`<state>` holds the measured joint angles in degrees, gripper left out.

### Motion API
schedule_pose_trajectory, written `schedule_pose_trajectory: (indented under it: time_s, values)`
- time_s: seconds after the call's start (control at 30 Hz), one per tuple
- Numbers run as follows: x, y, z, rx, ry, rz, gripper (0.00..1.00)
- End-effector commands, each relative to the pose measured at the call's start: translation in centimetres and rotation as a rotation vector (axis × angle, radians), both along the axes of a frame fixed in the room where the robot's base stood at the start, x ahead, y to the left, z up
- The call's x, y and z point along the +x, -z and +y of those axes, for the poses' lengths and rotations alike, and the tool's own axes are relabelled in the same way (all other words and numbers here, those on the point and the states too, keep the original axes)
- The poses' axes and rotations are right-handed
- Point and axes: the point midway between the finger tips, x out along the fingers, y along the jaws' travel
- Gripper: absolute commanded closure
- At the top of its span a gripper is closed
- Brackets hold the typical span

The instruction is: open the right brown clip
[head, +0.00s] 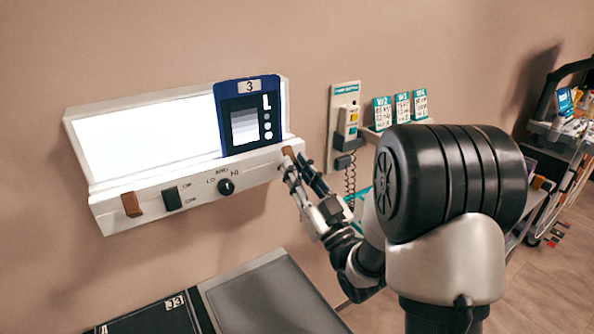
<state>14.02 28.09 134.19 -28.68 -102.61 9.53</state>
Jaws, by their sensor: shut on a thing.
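A white light box (105,199) with a lit panel is fixed to the wall. A dark blue film card (232,105) marked 3 stands against the right part of its panel. A left brown clip (131,204) sits on the front ledge at the left end. The right brown clip (288,152) is at the right end of the ledge, partly hidden by my gripper. My gripper (291,165) is at this clip with its fingers shut on it.
The ledge also has a black switch (172,198) and a black knob (226,186). A wall-mounted handset (348,121) with a coiled cord and several teal-topped cards (402,106) are right of the box. A grey-topped surface (265,300) is below. A cart (560,150) stands far right.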

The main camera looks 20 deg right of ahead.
Motion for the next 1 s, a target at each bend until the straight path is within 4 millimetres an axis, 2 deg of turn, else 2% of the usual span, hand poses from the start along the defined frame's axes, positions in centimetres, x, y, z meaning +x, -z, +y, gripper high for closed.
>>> schedule_pose_trajectory:
  time_s: [0.4, 0.43, 0.5, 0.73, 1.0]
  values:
    - [-0.01, 0.02, 0.00, 0.002, 0.000, -0.008, 1.00]
    - [-0.01, 0.02, 0.00, 0.002, 0.000, -0.008, 0.79]
    - [-0.01, 0.03, 0.01, 0.002, 0.000, -0.008, 0.74]
    - [-0.01, 0.03, 0.00, 0.002, 0.000, -0.008, 0.60]
    - [-0.04, 0.06, -0.02, 0.002, 0.000, -0.007, 0.60]
